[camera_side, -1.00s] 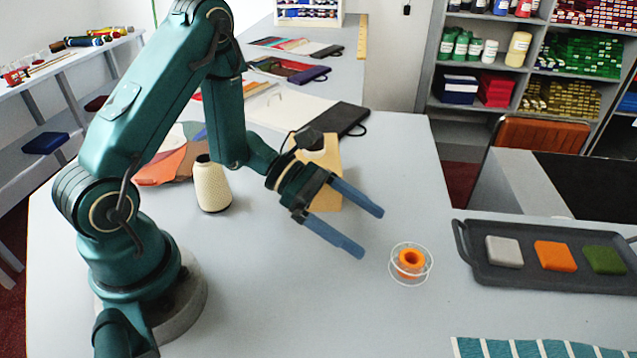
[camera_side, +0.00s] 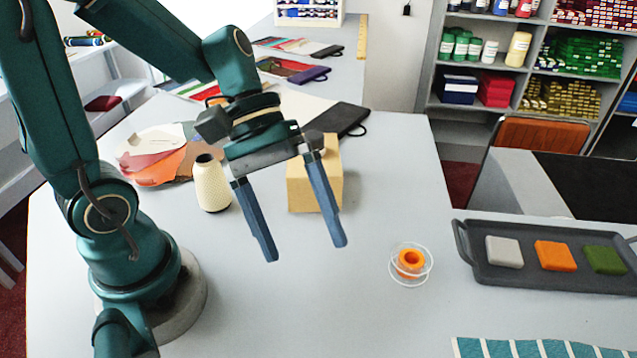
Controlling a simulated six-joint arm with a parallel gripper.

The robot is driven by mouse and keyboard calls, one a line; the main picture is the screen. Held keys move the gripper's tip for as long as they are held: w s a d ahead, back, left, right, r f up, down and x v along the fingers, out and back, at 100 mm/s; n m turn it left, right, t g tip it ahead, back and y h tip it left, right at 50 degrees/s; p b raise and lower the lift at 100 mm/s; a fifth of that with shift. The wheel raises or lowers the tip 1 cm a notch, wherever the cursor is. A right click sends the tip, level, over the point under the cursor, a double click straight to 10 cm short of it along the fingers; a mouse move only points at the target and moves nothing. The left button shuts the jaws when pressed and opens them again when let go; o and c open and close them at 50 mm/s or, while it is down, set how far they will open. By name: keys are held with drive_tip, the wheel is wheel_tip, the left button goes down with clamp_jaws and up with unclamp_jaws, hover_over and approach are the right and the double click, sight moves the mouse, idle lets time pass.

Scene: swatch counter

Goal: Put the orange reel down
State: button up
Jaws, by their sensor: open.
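The orange reel (camera_side: 411,261) sits on the grey counter, right of centre, with a clear or white round rim around its orange core. My gripper (camera_side: 305,254) is open and empty, its two blue fingers pointing down and to the right. It is above the counter to the left of the reel and apart from it. Nothing hides the reel.
A cream thread cone (camera_side: 211,184) and a tan block (camera_side: 299,188) stand behind my gripper. A dark tray (camera_side: 482,271) with grey, orange and green pieces lies at right. A teal striped cloth (camera_side: 520,348) is at the front right. The front middle counter is clear.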

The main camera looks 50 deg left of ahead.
drive_tip(key=s+a+r+m+t+y, duration=0.2)
drive_tip(key=a+r+m+t+y, duration=0.1)
drive_tip(key=a+m+t+y, duration=0.2)
drive_tip(key=a+m+y, duration=0.2)
drive_tip(key=a, duration=0.1)
drive_tip(key=shift+r+m+t, duration=0.3)
drive_tip(key=shift+r+t, duration=0.1)
